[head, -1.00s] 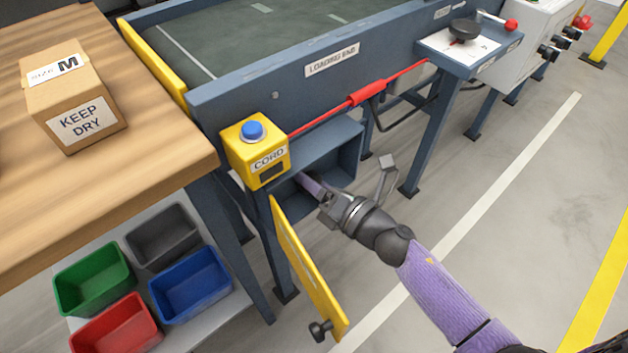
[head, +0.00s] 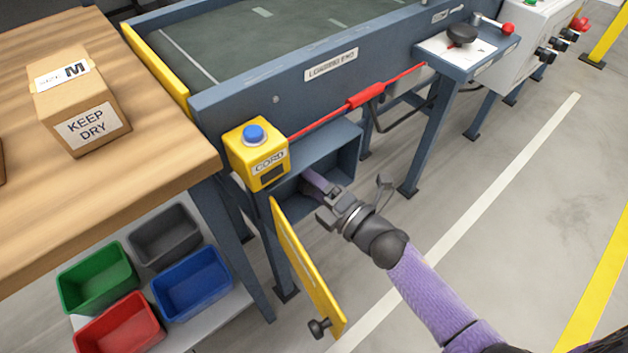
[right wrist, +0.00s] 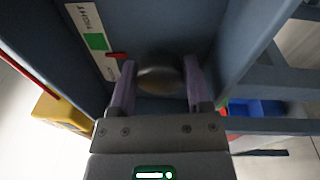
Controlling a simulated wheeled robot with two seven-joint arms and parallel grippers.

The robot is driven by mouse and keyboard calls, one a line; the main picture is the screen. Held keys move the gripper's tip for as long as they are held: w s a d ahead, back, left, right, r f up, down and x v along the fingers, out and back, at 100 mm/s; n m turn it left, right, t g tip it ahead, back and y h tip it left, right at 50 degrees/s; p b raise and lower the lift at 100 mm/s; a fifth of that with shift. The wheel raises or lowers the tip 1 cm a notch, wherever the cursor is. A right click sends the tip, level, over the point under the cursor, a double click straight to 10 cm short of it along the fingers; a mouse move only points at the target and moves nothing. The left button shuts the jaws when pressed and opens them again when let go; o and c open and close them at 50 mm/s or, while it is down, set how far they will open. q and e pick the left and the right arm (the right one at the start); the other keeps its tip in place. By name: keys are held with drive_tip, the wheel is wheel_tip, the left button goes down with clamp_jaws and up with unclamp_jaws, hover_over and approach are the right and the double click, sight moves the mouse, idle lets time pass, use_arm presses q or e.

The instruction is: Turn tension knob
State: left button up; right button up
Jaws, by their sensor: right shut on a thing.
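The tension knob (right wrist: 160,80) is a rounded, dull metallic knob inside the blue-grey box under the conveyor. In the right wrist view it sits between the two purple fingers of my right gripper (right wrist: 159,66), which is shut on it. A scale label (right wrist: 95,38) with white and green bands lies beside it, and a small red pointer (right wrist: 117,56) shows near the knob. In the head view my right gripper (head: 310,178) reaches into the open box (head: 325,150); the knob is hidden there. My left gripper is not in view.
The yellow door (head: 306,270) of the box hangs open, left of my right arm. The yellow CORD box (head: 257,155) with a blue button and the red cord (head: 365,96) are above. A wooden table (head: 165,130) with a carton (head: 80,105) is at left.

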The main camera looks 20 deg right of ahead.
drive_tip(key=m, duration=0.3)
drive_tip(key=shift+p, duration=0.3)
drive_tip(key=shift+m+t+p, duration=0.3)
drive_tip(key=shift+m+t, duration=0.1)
drive_tip(key=shift+m, duration=1)
drive_tip(key=shift+f+m+h, duration=0.1)
drive_tip(key=shift+m+h, duration=0.2)
drive_tip(key=shift+m, duration=0.1)
drive_tip(key=o, duration=1.2)
drive_tip(key=shift+o, duration=0.4)
